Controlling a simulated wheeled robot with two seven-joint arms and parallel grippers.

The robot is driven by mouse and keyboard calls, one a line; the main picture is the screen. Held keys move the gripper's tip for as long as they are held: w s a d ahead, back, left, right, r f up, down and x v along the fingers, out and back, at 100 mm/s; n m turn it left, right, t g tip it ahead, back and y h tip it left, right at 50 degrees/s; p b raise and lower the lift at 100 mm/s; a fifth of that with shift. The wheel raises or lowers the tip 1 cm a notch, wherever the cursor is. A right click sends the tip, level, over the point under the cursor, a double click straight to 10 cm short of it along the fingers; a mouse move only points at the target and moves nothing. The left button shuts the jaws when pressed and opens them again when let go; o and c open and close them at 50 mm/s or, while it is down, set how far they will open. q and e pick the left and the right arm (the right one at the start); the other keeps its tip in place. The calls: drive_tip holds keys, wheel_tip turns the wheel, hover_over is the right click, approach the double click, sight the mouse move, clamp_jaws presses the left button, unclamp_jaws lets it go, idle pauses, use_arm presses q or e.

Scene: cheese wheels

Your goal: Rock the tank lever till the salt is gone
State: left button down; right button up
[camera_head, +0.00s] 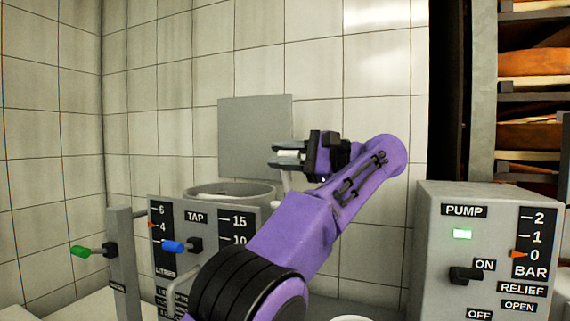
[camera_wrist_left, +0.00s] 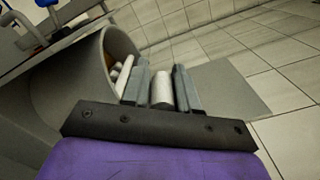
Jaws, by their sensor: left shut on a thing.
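My left gripper (camera_head: 288,155) is above the right rim of the round grey tank (camera_head: 205,189). Its fingers are shut on a pale cylindrical grip, which I take as the tank lever (camera_wrist_left: 162,90). In the head view a pale rod runs down from the gripper towards the tank's right side. The tank is open at the top and shows in the left wrist view (camera_wrist_left: 62,85), to the left of the fingers. Whitish and brownish shapes show inside it, but I cannot tell whether they are salt. My right gripper is not in view.
A grey panel (camera_head: 178,215) marked TAP with scales and a blue-tipped lever (camera_head: 173,246) stands before the tank. A green-tipped lever (camera_head: 82,251) is further left. A pump box (camera_head: 432,235) with a lit green lamp stands right. Shelves of cheese wheels (camera_head: 530,138) are behind it.

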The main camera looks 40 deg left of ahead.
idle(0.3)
use_arm(q)
drive_tip(key=c, duration=1)
unclamp_jaws()
drive_tip(key=shift+o, duration=0.2)
drive_tip(key=shift+w+a+f, duration=0.1)
drive_tip(key=shift+w+f, duration=0.05)
drive_tip(key=shift+d, duration=0.2)
drive_tip(key=p+v, duration=0.6)
drive_tip(key=v, duration=0.4)
drive_tip(key=shift+w, duration=0.1)
